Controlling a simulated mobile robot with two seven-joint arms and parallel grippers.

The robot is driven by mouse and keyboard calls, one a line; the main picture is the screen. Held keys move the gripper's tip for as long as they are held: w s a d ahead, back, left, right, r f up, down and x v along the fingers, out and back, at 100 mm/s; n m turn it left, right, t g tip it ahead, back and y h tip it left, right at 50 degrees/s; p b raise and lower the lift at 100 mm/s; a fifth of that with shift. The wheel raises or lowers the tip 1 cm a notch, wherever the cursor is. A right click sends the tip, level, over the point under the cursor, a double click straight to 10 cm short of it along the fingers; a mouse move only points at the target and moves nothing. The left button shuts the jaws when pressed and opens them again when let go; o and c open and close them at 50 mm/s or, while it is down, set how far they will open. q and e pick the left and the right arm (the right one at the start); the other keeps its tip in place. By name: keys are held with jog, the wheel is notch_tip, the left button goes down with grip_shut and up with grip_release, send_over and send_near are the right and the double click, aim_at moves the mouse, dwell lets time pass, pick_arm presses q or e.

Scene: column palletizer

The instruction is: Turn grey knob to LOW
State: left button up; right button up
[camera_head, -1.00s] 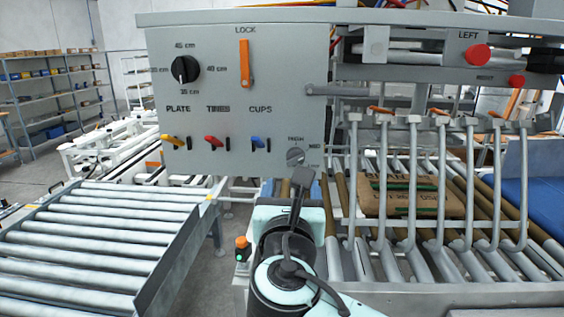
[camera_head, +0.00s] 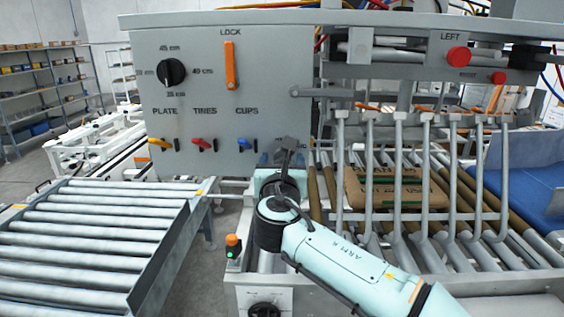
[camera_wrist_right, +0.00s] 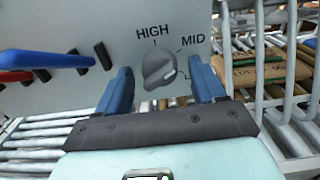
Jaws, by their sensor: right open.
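The grey knob (camera_wrist_right: 158,68) is on the light grey panel (camera_wrist_right: 110,25) in the right wrist view. HIGH is printed above it and MID at its upper right. A third label at its lower right is mostly hidden by a finger. The knob's ridge is tilted; I cannot tell exactly which label it points to. My right gripper (camera_wrist_right: 162,84) is open, with one blue finger on each side of the knob and visible gaps between. In the head view my right gripper (camera_head: 281,160) is at the panel's lower right and hides the knob. My left gripper is not in view.
The panel also carries a black dial (camera_head: 171,73), an orange LOCK handle (camera_head: 230,66) and yellow, red and blue levers (camera_head: 198,142). A roller conveyor (camera_head: 100,235) is at left.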

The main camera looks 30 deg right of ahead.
jog(key=c, duration=1.1)
jog(key=shift+o, duration=0.2)
pick_arm(q)
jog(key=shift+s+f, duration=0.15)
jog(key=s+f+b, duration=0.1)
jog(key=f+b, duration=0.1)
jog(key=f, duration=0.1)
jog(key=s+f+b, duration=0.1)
jog(key=b, duration=0.1)
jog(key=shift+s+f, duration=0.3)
pick_arm(e)
jog(key=m, duration=1.1)
jog(key=shift+m, duration=0.6)
